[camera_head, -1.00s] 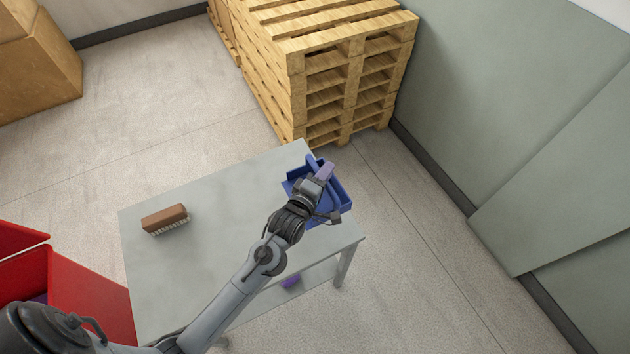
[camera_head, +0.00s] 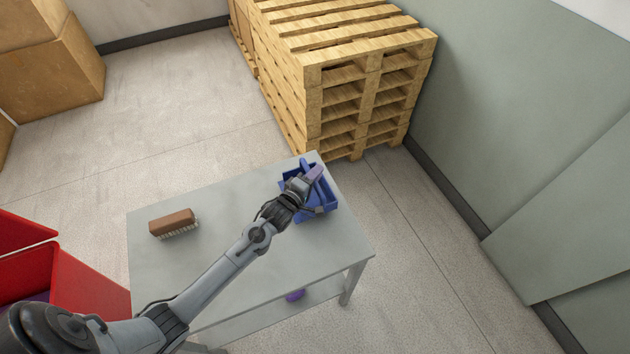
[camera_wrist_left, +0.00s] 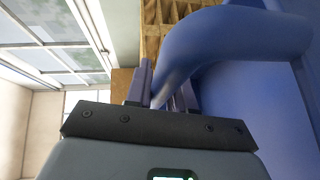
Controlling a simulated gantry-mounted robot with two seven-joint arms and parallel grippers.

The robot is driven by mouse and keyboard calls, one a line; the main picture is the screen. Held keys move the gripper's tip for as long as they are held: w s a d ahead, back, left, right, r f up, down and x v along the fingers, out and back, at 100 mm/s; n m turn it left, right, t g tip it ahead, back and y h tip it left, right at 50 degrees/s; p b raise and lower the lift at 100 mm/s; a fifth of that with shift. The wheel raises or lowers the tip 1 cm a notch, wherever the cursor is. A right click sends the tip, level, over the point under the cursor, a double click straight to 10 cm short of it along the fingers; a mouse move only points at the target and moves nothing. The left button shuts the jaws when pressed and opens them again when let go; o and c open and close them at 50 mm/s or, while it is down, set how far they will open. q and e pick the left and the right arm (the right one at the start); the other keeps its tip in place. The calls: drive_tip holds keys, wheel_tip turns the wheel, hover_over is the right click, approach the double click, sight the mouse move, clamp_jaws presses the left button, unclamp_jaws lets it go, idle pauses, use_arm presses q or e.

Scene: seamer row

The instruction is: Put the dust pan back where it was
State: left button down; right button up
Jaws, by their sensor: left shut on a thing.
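The blue dust pan (camera_head: 325,204) is at the far right corner of the grey table (camera_head: 225,265) in the head view. My left gripper (camera_head: 312,178) is shut on its handle. In the left wrist view the blue handle (camera_wrist_left: 215,40) passes between the fingers of my left gripper (camera_wrist_left: 160,90), with the pan's body (camera_wrist_left: 255,115) at the right. The arm hides part of the pan. I cannot tell whether the pan touches the tabletop. My right gripper is not in view.
A brown brush (camera_head: 173,223) with pale bristles lies on the table's left part. Stacked wooden pallets (camera_head: 345,90) stand behind the table. Red bins (camera_head: 85,280) are at the left. The table's middle is clear.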

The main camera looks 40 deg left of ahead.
use_arm(q)
drive_tip(key=shift+f, duration=1.3)
drive_tip(key=shift+f+b, duration=0.15)
drive_tip(key=shift+b, duration=0.15)
drive_tip(key=c, duration=1)
unclamp_jaws()
